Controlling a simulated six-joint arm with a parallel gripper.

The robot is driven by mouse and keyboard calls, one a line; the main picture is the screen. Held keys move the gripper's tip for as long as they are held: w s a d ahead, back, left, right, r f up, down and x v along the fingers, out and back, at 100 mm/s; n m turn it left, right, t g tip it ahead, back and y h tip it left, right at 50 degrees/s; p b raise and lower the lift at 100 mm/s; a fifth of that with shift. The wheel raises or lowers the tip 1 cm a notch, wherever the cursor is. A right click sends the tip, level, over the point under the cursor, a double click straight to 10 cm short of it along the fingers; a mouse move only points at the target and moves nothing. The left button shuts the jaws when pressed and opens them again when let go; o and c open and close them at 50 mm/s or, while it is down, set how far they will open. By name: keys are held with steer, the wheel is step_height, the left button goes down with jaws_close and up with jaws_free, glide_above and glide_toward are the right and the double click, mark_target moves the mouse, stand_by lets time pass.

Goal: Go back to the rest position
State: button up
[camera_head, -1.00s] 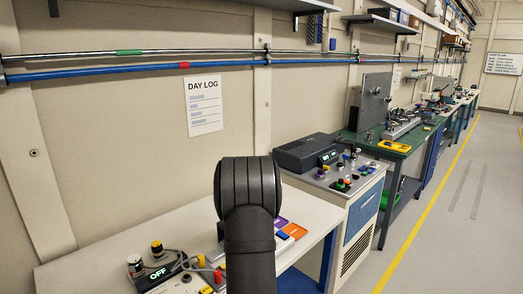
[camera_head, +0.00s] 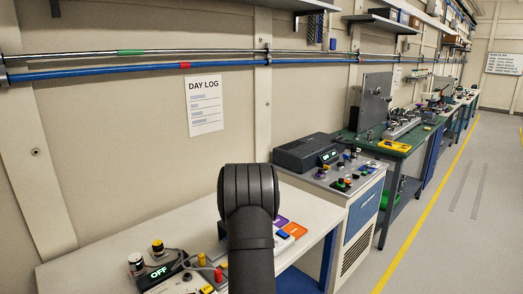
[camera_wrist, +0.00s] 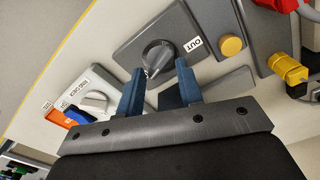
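My arm's dark rounded link stands in the middle of the head view and hides my gripper there. In the wrist view my gripper (camera_wrist: 160,66) has its two blue fingers spread apart, with nothing held between them. A grey panel with a dark round knob (camera_wrist: 157,54) and an "OUT" label lies just beyond the fingertips. Whether the fingers touch the knob is hard to tell, but a gap shows between them.
A yellow button (camera_wrist: 231,46) and a yellow connector (camera_wrist: 287,68) are to the right. In the head view, a lit "OFF" display (camera_head: 159,272) stands on the white bench (camera_head: 90,258).

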steer(key=o, duration=0.4)
steer(key=shift+s+f, duration=0.25)
steer(key=shift+f, duration=0.35)
steer(key=shift+c, duration=0.2)
steer(key=o, duration=0.7)
steer(key=shift+m, duration=0.9)
steer(key=r, duration=0.1)
steer(key=w+r, duration=0.1)
steer(key=r, duration=0.1)
steer(key=shift+w+a+r, duration=0.2)
steer(key=shift+a+r, duration=0.1)
steer(key=shift+r, duration=0.1)
steer(key=shift+o, duration=1.2)
step_height(320, 180, up, 8)
steer(key=w+a+m+t, duration=0.1)
steer(key=m, duration=0.2)
steer(key=shift+t, duration=0.3)
step_height(320, 180, up, 18)
steer(key=s+a+m+t+y, duration=0.1)
steer(key=a+m+t, duration=0.15)
steer(key=m, duration=0.65)
steer(key=x, duration=0.9)
steer(key=v, duration=1)
